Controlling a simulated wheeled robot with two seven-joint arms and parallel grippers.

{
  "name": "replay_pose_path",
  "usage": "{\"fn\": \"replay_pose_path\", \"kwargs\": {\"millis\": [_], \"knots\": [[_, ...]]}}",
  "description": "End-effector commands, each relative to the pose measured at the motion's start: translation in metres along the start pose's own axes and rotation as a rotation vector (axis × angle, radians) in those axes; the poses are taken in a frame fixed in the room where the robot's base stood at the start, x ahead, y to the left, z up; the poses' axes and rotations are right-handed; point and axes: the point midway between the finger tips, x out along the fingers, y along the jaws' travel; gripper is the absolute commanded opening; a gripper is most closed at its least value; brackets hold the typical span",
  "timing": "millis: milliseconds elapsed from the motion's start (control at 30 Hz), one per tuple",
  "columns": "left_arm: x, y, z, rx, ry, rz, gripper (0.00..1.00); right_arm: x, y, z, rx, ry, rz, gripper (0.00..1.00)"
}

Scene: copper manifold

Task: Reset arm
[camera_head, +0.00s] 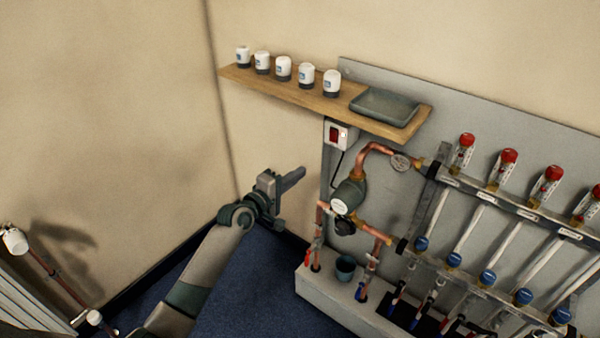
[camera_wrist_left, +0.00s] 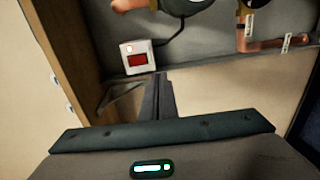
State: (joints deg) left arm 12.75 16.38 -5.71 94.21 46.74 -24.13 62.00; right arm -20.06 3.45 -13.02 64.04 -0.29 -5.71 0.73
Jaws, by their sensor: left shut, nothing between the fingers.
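My left gripper (camera_head: 291,179) is raised in front of the wall, to the left of the grey manifold board (camera_head: 405,99). Its fingers are shut together with nothing between them and point right toward the board's left edge. In the left wrist view the closed fingers (camera_wrist_left: 158,98) point at the lower edge of the board, beside a white switch box (camera_wrist_left: 137,57) with a red switch. The same box (camera_head: 341,134) hangs under the shelf in the head view. The gripper appears apart from the board. My right gripper is not in view.
A wooden shelf (camera_head: 300,97) holds several white-capped jars and a grey tray (camera_head: 384,106). Below are a pump (camera_head: 346,198), copper pipes and a manifold with red and blue caps. A dark cup (camera_head: 345,268) stands on the ledge. A radiator (camera_head: 30,305) is at lower left.

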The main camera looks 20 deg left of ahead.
Motion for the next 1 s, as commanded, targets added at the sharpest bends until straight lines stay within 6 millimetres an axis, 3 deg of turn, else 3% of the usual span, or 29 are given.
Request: {"fn": "replay_pose_path", "kwargs": {"millis": [400, 567, 667, 767, 1000], "knots": [[0.0, -0.002, 0.0, 0.002, 0.0, -0.003, 0.0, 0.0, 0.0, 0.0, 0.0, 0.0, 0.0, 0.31], [-0.003, -0.025, 0.003, 0.04, 0.01, -0.032, 0.0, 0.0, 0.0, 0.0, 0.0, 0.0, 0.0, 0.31], [-0.008, -0.057, 0.007, 0.098, 0.022, -0.075, 0.0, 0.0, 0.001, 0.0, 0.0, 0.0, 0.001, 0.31], [-0.018, -0.102, 0.013, 0.187, 0.033, -0.138, 0.0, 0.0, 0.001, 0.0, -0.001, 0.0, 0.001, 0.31], [-0.067, -0.238, 0.044, 0.486, 0.011, -0.329, 0.0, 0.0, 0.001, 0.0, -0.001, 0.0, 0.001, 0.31]]}}
